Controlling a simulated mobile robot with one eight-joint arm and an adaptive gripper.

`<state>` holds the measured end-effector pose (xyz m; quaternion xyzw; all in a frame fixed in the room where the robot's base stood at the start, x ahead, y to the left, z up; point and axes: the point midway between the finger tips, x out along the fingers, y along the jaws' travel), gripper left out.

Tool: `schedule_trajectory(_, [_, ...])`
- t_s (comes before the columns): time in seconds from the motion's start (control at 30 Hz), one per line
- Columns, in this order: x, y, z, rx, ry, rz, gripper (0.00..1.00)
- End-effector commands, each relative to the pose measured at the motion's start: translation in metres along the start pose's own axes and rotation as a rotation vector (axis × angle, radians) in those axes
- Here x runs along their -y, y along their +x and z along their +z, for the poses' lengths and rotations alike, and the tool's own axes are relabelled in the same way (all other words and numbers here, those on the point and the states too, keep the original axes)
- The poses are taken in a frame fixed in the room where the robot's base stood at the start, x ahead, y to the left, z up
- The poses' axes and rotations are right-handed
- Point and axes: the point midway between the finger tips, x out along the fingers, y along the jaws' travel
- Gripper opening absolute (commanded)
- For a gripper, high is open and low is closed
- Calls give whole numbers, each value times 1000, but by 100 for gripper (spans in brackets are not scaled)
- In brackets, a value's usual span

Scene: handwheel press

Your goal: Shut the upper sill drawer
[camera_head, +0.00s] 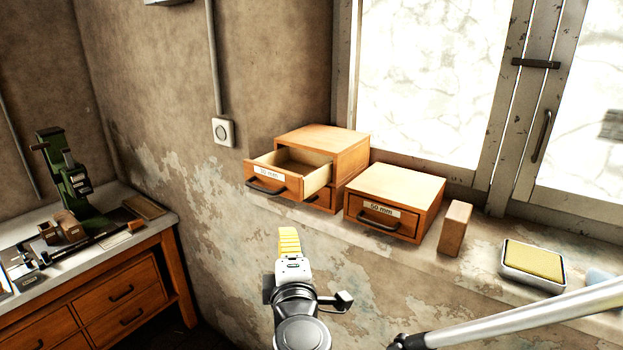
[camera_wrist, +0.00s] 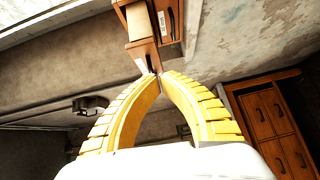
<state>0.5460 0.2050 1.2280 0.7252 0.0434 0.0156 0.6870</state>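The upper sill drawer (camera_head: 285,185) is pulled out of the small wooden two-drawer cabinet (camera_head: 345,150) on the window sill. Its front has a white label and a dark handle (camera_head: 265,188), and its pale interior looks empty. The lower drawer (camera_head: 318,196) beneath it looks shut and is partly hidden. My gripper (camera_head: 289,232), with yellow ribbed fingers, is below and in front of the open drawer, apart from it. In the wrist view my gripper's fingertips (camera_wrist: 159,77) come together with nothing seen between them. Wooden drawer parts (camera_wrist: 143,55) show beyond the tips.
A single-drawer wooden box (camera_head: 420,190), a wooden block (camera_head: 455,228) and a tin with a yellow pad (camera_head: 533,264) stand on the sill to the right. A workbench (camera_head: 130,290) with a green press (camera_head: 68,180) is at the left. A grey bar crosses the lower right.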

Motion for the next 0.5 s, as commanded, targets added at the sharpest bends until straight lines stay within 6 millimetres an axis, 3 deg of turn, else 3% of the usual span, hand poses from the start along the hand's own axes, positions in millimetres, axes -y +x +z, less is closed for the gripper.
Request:
schedule_trajectory(0.1, [-1, 1, -18, -40, -54, 30, 0])
schedule_trajectory(0.23, [-1, 13, -20, -41, -61, 33, 0])
schedule_trajectory(0.5, [-2, 69, -21, -38, -59, 32, 0])
